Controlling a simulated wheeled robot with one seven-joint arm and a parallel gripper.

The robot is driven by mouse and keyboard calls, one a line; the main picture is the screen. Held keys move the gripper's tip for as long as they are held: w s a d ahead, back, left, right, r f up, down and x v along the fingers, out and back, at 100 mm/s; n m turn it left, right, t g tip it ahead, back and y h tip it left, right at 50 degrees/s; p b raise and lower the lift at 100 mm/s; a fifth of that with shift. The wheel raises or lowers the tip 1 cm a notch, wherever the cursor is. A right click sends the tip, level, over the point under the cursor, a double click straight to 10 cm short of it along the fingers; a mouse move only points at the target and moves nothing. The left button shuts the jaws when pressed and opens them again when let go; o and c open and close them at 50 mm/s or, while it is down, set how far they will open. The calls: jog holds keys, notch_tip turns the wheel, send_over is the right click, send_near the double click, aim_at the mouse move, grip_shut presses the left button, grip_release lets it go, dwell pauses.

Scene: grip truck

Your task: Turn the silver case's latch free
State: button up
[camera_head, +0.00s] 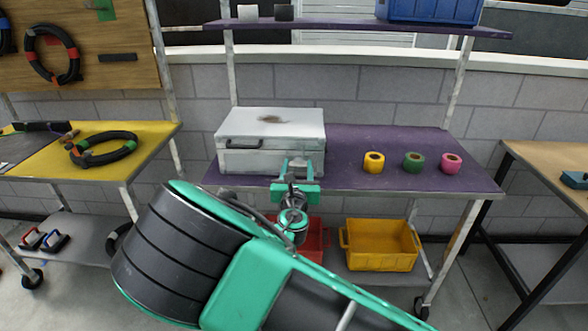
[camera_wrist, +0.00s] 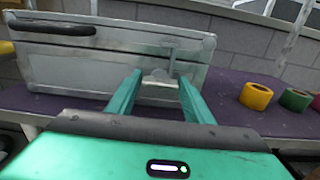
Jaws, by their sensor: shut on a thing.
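The silver case (camera_head: 240,125) lies closed on the purple table top, its front face toward me. Its dark handle (camera_wrist: 52,28) is on the left of the front in the wrist view. The metal latch (camera_wrist: 171,58) is on the right of the front, across the lid seam. My gripper (camera_head: 297,166) is at the right part of the case front. In the wrist view the green fingers (camera_wrist: 159,78) stand on both sides of the latch's lower part and are shut on it. The fingertips hide some of the contact.
Yellow (camera_head: 373,162), green (camera_head: 413,161) and pink (camera_head: 452,163) tape rolls stand to the right of the case on the purple table (camera_head: 350,140). Yellow (camera_head: 380,247) and red (camera_head: 314,238) bins sit below. A upright post (camera_head: 463,75) rises at the right.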

jog(key=shift+a, duration=0.15)
jog(key=m, duration=0.8)
jog(key=shift+d+f+m, duration=0.1)
jog(key=shift+d+m, duration=0.1)
jog(key=shift+m, duration=0.2)
jog(key=m, duration=0.4)
jog(key=shift+s+f, duration=0.1)
jog(key=m, duration=0.4)
jog(key=shift+d+f+m, duration=0.1)
jog(key=shift+d+m, duration=0.05)
jog(key=shift+m, duration=0.15)
jog(key=shift+f+m, duration=0.1)
jog(key=shift+m, duration=0.2)
jog(key=o, duration=1)
jog(key=shift+o, duration=0.2)
